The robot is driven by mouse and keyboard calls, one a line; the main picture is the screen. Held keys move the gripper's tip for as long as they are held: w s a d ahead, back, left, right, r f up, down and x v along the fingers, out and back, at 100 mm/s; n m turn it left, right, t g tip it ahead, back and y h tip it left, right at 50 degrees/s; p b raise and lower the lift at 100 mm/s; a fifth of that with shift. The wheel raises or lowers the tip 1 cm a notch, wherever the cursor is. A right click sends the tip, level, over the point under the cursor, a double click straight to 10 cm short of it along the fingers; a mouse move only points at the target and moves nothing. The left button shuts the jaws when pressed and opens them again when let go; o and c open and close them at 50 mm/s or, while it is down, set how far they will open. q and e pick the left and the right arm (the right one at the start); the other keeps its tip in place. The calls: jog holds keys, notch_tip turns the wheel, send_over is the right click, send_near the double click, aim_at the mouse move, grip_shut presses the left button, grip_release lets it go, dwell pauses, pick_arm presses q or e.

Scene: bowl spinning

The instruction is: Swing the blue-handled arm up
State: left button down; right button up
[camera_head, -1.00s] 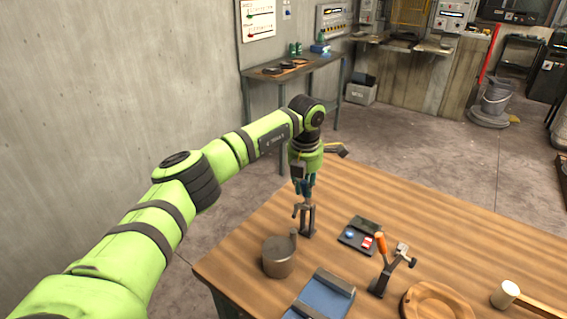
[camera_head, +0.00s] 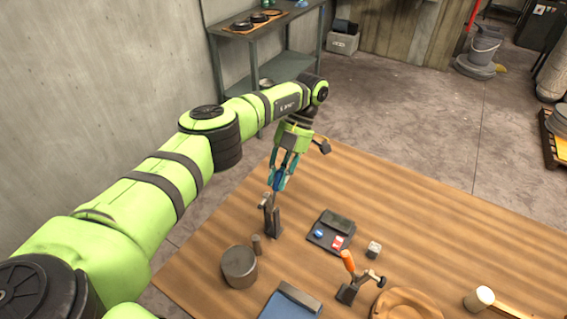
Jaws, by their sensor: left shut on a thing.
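The blue-handled clamp (camera_head: 271,222) stands near the far left edge of the wooden table. Its blue handle (camera_head: 278,181) points up, with its upper part between the fingers of my left gripper (camera_head: 278,183). The gripper points down from above and is shut on the handle, hiding part of it. A short dark piece of the clamp sticks out at its left. My right gripper is not in view.
A dark tray (camera_head: 322,238) with small red and blue items lies to the right.

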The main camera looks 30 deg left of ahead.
pick_arm(q)
jog(key=shift+s+f, duration=0.1)
jog(key=shift+f, duration=0.15)
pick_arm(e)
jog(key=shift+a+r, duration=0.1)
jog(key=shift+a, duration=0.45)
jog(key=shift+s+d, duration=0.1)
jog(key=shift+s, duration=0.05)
pick_arm(q)
jog(key=c, duration=1.2)
grip_release()
jog(key=shift+o, duration=0.2)
jog(key=shift+d, duration=0.1)
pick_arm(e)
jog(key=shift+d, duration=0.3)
pick_arm(q)
jog(key=shift+r, duration=0.2)
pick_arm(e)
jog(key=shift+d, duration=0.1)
